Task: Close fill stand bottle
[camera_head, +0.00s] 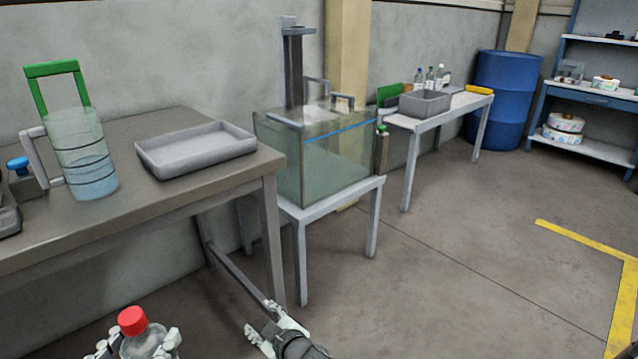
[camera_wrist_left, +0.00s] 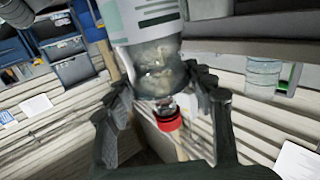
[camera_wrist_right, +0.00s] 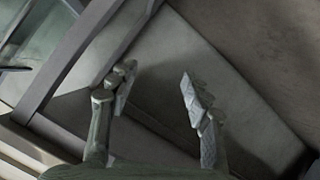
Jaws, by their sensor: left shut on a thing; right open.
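A clear bottle (camera_head: 143,342) with a red cap (camera_head: 132,320) is at the bottom left of the head view. The cap sits on the bottle's top; I cannot tell how tightly. My left gripper (camera_head: 138,345) is shut on the bottle, with fingers on both sides of it. In the left wrist view the bottle (camera_wrist_left: 155,65) shows a pale label, and the red cap (camera_wrist_left: 168,119) shows beyond the fingers. My right gripper (camera_head: 262,327) is open and empty in front of the table; in its wrist view the fingers (camera_wrist_right: 155,95) are apart over the floor.
A brown table (camera_head: 215,185) holds a grey tray (camera_head: 195,150) and a clear cylinder (camera_head: 82,155) with a green handle. A glass tank (camera_head: 320,165) stands on a white stand beside it. A side table with bottles, a blue barrel (camera_head: 505,100) and open floor lie right.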

